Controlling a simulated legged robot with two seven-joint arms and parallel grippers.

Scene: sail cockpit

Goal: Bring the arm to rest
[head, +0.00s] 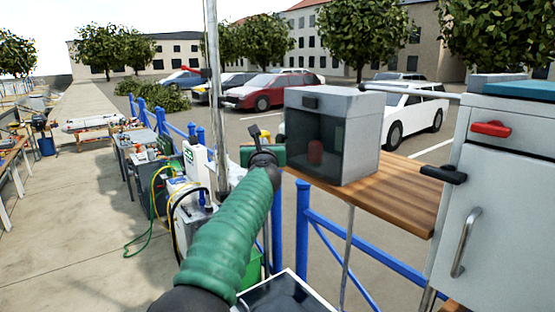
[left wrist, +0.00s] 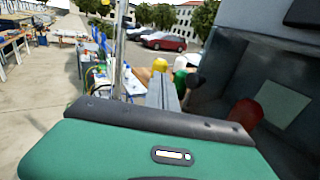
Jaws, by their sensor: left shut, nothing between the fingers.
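My left arm, in a ribbed green sleeve, reaches up from the bottom of the head view. Its left gripper (head: 259,136) is shut and empty, held up in front of the left side of a grey box with a dark see-through front (head: 335,135). In the left wrist view the gripper's grey fingers (left wrist: 163,92) show beyond the green wrist housing, and the box (left wrist: 240,75) stands close on the right. A red object (left wrist: 246,113) is inside the box. I cannot tell whether the gripper touches the box. My right gripper is not in view.
The box stands on a wooden shelf (head: 395,195) beside blue railings (head: 303,222). A white cabinet (head: 478,215) with red and black handles stands at the right. A metal pole (head: 216,90) rises just left of my gripper. Cluttered benches line the walkway, whose paving (head: 70,215) is open at left.

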